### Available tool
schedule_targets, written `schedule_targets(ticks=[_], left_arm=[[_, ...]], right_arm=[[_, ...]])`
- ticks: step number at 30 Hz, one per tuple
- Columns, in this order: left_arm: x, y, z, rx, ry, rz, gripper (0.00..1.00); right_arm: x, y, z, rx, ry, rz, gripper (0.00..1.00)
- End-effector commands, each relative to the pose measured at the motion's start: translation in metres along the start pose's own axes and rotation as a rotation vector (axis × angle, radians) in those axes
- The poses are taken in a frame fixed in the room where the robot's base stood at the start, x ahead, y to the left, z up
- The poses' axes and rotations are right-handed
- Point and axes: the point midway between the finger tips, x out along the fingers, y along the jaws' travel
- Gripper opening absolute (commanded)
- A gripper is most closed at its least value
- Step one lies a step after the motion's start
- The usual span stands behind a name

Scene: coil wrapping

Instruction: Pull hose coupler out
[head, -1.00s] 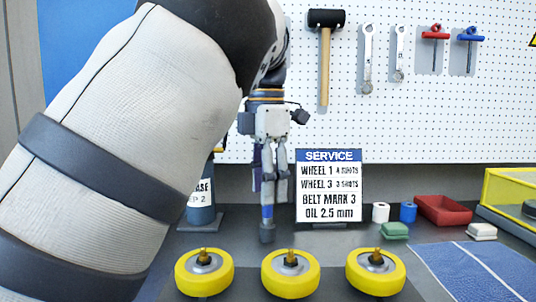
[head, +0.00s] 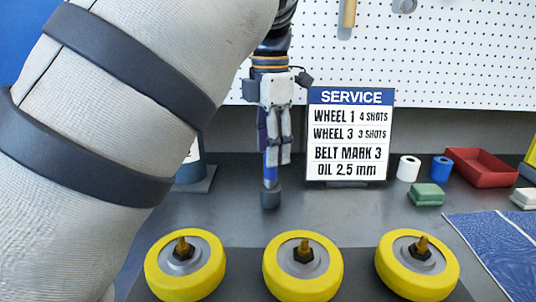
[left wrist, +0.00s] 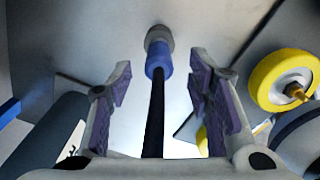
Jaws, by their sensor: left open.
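The hose coupler has a blue sleeve (head: 270,174) and a grey end (head: 270,197), low over the grey bench in the head view. In the left wrist view the blue sleeve (left wrist: 158,58) and grey end (left wrist: 159,37) lie beyond the fingertips. A black hose (left wrist: 154,120) runs from the sleeve back between the fingers. My left gripper (head: 278,160) points down above the coupler, fingers apart on either side of the hose, with gaps visible in the wrist view (left wrist: 160,80). Whether the grey end is seated in anything is unclear. My right gripper is out of view.
Three yellow wheels (head: 303,266) with brass-coloured fittings stand in front. A service sign (head: 349,137) stands just right of my gripper. White and blue rolls, a green block (head: 426,195), a red tray (head: 481,167) and a blue mat (head: 490,250) lie to the right.

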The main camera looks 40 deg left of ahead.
Motion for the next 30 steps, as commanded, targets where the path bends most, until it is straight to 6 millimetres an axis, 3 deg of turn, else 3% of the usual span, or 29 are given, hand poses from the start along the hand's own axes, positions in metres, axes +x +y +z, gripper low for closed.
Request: schedule_targets(ticks=[6,16,22,25,26,28,30], left_arm=[[0.033,0.0,0.0,0.0,-0.002,0.001,0.46],[0.04,0.0,0.0,0.0,-0.002,0.001,0.46],[0.04,0.0,0.0,0.0,-0.002,0.001,0.03],[0.04,0.0,0.0,0.0,-0.002,0.001,0.0],[0.04,0.0,0.0,0.0,-0.002,0.001,0.18],[0.04,0.0,0.0,0.0,-0.002,0.001,0.02],[0.04,0.0,0.0,0.0,-0.002,0.001,0.0]], right_arm=[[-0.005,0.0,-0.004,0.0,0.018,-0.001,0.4],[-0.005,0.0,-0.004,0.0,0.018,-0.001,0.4],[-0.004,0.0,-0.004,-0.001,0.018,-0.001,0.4],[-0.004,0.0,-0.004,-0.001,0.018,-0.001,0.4],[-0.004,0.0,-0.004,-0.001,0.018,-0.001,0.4],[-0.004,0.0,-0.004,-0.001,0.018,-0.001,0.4],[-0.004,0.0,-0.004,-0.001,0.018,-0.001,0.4]])
